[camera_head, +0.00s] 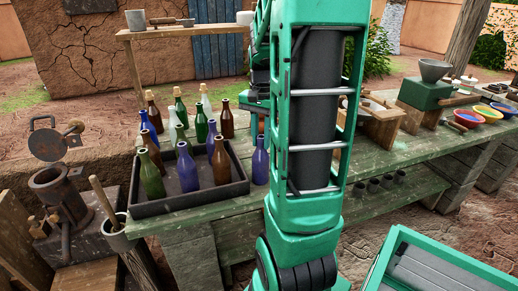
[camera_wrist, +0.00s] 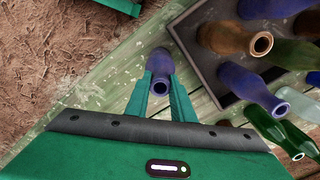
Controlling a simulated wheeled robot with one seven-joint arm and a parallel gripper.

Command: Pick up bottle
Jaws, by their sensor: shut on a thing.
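A dark blue bottle (camera_head: 260,165) is upright at the front of the green wooden table, just right of the black tray. In the wrist view the bottle (camera_wrist: 159,62) shows from above, with its neck between the two green fingers. My gripper (camera_wrist: 161,88) is shut on its neck. In the head view my gripper (camera_head: 256,122) is above the bottle and partly hidden behind my arm. I cannot tell whether the bottle's base touches the table.
The black tray (camera_head: 190,203) beside the bottle holds several green, brown, blue and clear bottles. The table (camera_head: 240,204) continues right behind my arm, with a green grinder (camera_head: 425,92) and bowls (camera_head: 468,118). A metal mortar (camera_head: 62,190) stands at the left.

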